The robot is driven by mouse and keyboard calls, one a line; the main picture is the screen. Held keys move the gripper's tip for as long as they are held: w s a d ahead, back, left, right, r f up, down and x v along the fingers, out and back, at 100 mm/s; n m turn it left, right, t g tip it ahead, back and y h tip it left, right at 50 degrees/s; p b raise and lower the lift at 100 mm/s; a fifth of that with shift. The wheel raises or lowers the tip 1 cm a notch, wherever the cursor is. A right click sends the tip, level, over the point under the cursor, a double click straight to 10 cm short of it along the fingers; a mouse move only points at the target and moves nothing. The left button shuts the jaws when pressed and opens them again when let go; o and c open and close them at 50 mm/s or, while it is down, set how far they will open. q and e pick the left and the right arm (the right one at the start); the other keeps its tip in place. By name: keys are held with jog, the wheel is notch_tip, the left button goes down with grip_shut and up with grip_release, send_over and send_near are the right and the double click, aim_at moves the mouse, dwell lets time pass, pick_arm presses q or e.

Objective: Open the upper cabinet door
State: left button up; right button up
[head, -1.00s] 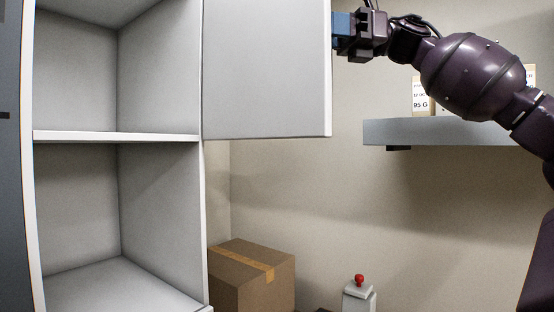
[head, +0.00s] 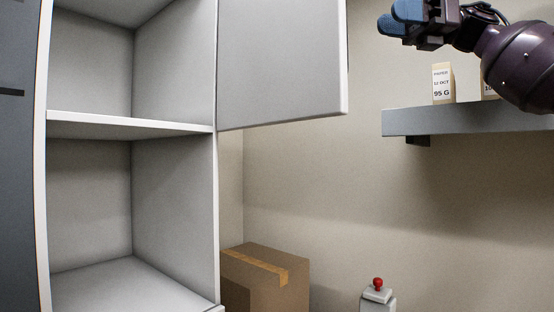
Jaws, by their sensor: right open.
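The upper cabinet door (head: 282,62) stands swung open to the right of the cabinet (head: 130,124). Its inner face shows, and the upper and lower compartments are open to view and look empty. The top of the door is out of the picture. My right gripper (head: 388,19) is at the upper right, a short way right of the door's free edge. It is open, with a gap between it and the door, and holds nothing. My left gripper is not in the view.
A grey wall shelf (head: 455,120) with small paper boxes (head: 443,84) is at the right, below my right arm. A cardboard box (head: 265,279) stands low beside the cabinet. A red-topped device (head: 377,290) is at the bottom. Bare wall lies between.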

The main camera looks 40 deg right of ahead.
jog(key=w+f+m+t, duration=0.2)
jog(key=w+m+t, duration=0.5)
jog(key=w+m, duration=0.5)
jog(key=w+a+f+m+t+h+p, duration=0.2)
jog(key=w+f+m+h, duration=0.3)
jog(key=w+f, duration=1.2)
notch_tip(320, 180, down, 4)
jog(key=m+t, duration=0.1)
jog(key=m, duration=0.3)
jog(key=shift+a+m, duration=0.3)
jog(key=shift+a, duration=0.05)
